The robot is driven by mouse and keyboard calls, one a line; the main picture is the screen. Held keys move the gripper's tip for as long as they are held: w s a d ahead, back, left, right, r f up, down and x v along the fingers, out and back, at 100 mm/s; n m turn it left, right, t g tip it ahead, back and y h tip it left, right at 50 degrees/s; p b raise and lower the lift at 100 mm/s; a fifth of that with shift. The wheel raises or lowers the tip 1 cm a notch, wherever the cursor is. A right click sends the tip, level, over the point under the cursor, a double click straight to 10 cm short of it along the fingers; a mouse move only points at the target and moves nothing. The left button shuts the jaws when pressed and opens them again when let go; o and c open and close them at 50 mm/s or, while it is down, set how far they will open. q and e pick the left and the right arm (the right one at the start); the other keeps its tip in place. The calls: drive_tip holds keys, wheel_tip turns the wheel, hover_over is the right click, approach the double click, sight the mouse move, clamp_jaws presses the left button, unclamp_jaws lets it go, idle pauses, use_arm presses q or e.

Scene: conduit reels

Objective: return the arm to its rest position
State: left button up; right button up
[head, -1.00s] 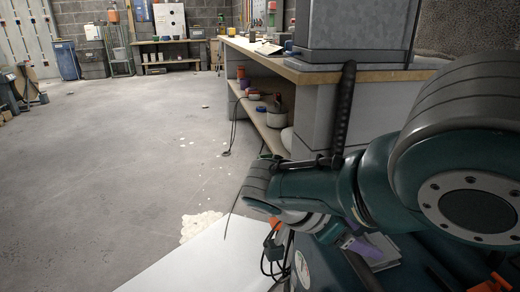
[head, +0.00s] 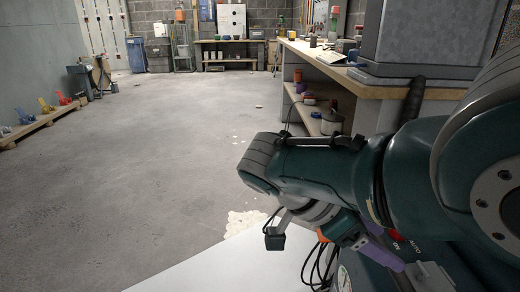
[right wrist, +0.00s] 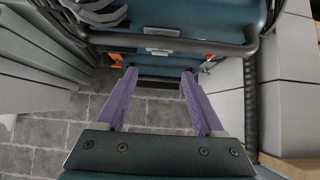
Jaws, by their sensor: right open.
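My right arm (head: 320,170) fills the right side of the head view, dark green and grey, folded so its forearm lies across the picture beside the workbench. My right gripper, with purple fingers, shows below the forearm in the head view (head: 381,256), partly hidden by the arm. In the right wrist view the two purple fingers of the gripper (right wrist: 159,76) stand apart with nothing between them. My left gripper is not in view.
A workbench (head: 398,88) with a wooden top and stocked shelves runs along the right, close to my arm. A grey column (head: 420,38) stands on it. A pallet (head: 40,124) with coloured items lies at far left.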

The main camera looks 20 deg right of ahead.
drive_tip(key=s+a+r+n+t+y+p, duration=0.1)
drive_tip(key=s+a+r+n+y+p, duration=0.3)
drive_tip(key=r+p, duration=0.45)
drive_tip(key=s+a+r+n+t+y+p, duration=0.1)
drive_tip(key=s+a+r+n+t+p, duration=0.15)
drive_tip(key=r+n+p, duration=0.6)
drive_tip(key=s+a+r+n+y+p, duration=0.25)
drive_tip(key=s+r+p, duration=0.2)
drive_tip(key=p, duration=0.75)
drive_tip(key=s+r+n+t+p, duration=0.1)
drive_tip(key=r+n+p, duration=0.2)
drive_tip(key=r+p, duration=1.3)
drive_tip(key=s+r+n+t+y+p, duration=0.1)
drive_tip(key=s+r+n+p, duration=0.1)
drive_tip(key=r+p, duration=1.4)
drive_tip(key=s+r+n+t+y+p, duration=0.1)
drive_tip(key=s+r+n+p, duration=0.1)
drive_tip(key=r+p, duration=1.5)
wheel_tip(320, 180, up, 9)
drive_tip(key=shift+s+a+f+n, duration=0.1)
drive_tip(key=shift+s+a+n, duration=0.05)
drive_tip(key=shift+n, duration=0.65)
